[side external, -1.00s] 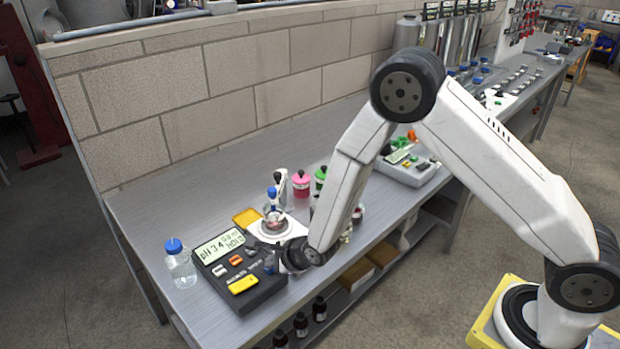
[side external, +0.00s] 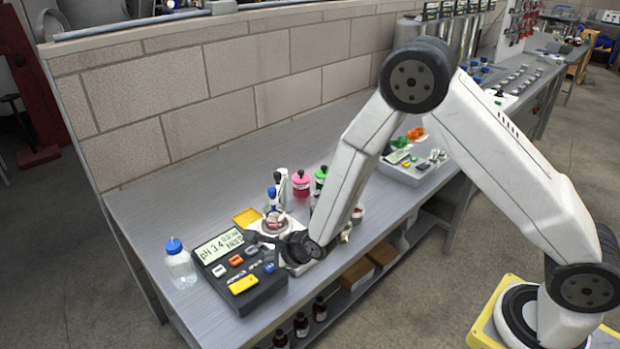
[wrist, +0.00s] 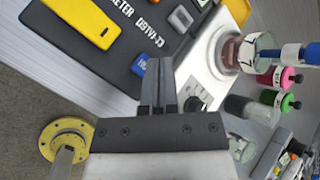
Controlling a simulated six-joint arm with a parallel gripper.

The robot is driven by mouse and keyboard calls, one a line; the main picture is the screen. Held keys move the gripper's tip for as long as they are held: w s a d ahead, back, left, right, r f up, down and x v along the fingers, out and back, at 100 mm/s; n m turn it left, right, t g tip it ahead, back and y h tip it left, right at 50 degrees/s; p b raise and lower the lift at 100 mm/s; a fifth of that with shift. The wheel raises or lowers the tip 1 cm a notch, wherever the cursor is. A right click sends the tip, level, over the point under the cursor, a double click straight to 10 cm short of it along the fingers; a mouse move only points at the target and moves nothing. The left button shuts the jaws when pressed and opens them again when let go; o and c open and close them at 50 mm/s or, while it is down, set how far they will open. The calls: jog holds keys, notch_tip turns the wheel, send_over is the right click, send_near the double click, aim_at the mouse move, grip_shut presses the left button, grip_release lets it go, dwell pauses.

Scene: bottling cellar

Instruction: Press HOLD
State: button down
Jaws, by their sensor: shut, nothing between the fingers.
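The dark pH meter (side external: 222,278) lies at the front left of the bench. Its display (side external: 219,246) reads pH 3.4, with smaller text beside it that looks like HOLD but is blurred. Its keys include a large yellow key (side external: 243,284), an orange key (side external: 236,260), grey keys and a blue key (side external: 269,267); their labels are too small to read. My gripper (wrist: 158,62) is shut and empty. In the wrist view its tips appear just beside the blue key (wrist: 141,65), above the meter's edge; I cannot tell the height. The yellow key also shows there (wrist: 80,20).
A white stirrer (wrist: 205,75) with a glass vessel (wrist: 240,50) stands right beside the meter. A blue-capped bottle (side external: 180,267) stands at the meter's left. Pink (side external: 300,184) and green (side external: 320,178) bottles stand behind. Bare bench lies at the back left.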

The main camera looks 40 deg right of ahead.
jog(key=shift+r, duration=2.5)
jog(key=s+d+r+n+g+h, duration=0.1)
jog(key=s+d+r+n+g, duration=0.2)
jog(key=s+d+n, duration=0.3)
jog(key=s+d+r+n+g, duration=0.3)
jog(key=s+d+n, duration=0.4)
jog(key=s+n, duration=0.7)
jog(key=shift+r+n+h, duration=0.4)
jog(key=shift+r+n, duration=0.35)
jog(key=shift+n, duration=1.55)
jog(key=shift+w+d, duration=0.1)
